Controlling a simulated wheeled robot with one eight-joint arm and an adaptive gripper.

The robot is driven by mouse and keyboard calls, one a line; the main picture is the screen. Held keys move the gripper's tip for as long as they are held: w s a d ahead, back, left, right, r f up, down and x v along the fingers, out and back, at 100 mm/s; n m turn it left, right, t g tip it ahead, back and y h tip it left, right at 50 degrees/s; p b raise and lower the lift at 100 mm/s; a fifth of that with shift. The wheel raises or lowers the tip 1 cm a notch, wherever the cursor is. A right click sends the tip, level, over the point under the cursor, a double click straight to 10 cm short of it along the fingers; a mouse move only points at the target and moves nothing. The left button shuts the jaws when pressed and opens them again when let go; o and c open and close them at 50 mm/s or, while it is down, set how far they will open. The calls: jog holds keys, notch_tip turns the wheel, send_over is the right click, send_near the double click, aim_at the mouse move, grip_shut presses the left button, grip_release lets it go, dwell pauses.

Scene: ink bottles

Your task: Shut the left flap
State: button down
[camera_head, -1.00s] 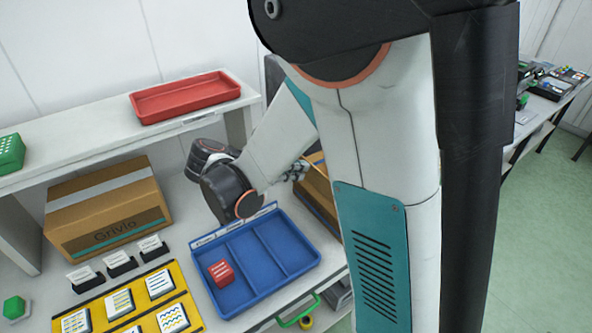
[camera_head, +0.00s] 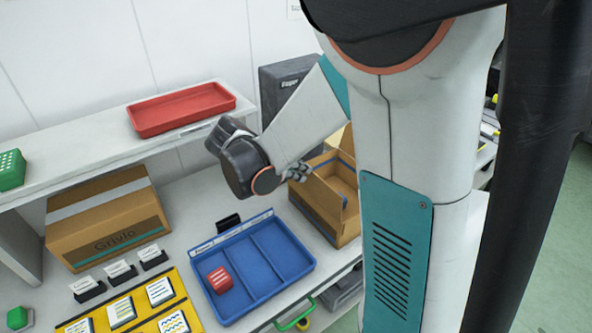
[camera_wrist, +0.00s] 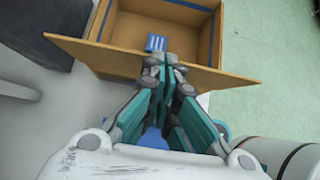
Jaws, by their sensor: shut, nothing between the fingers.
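An open brown cardboard box (camera_head: 330,215) stands on the right of the bench, partly behind my arm. Its left flap (camera_head: 316,200) stands raised along the box's left side in the head view. In the wrist view the flap (camera_wrist: 110,52) is a long slanting board across the near side of the box. My gripper (camera_head: 298,171) is shut and empty at the flap's upper edge. In the wrist view its fingertips (camera_wrist: 165,60) overlap the flap's middle; I cannot tell whether they touch it. A blue striped item (camera_wrist: 156,42) shows inside the box.
A blue compartment tray (camera_head: 298,262) with a red block (camera_head: 220,279) lies left of the box. A closed carton (camera_head: 105,215) and a yellow card board (camera_head: 185,309) are further left. A red tray (camera_head: 180,110) sits on the shelf above. A dark bin (camera_head: 283,85) stands behind.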

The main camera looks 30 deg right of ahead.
jog(key=d+f+y+b, duration=0.1)
jog(key=d+f+y, duration=0.2)
jog(key=d, duration=0.5)
jog(key=d+f+y, duration=0.4)
jog(key=d+y, duration=0.2)
jog(key=d, duration=0.2)
jog(key=shift+w+d+f+b, duration=0.15)
jog(key=shift+w+f+b, duration=0.1)
jog(key=shift+b, duration=0.15)
dwell(0.7)
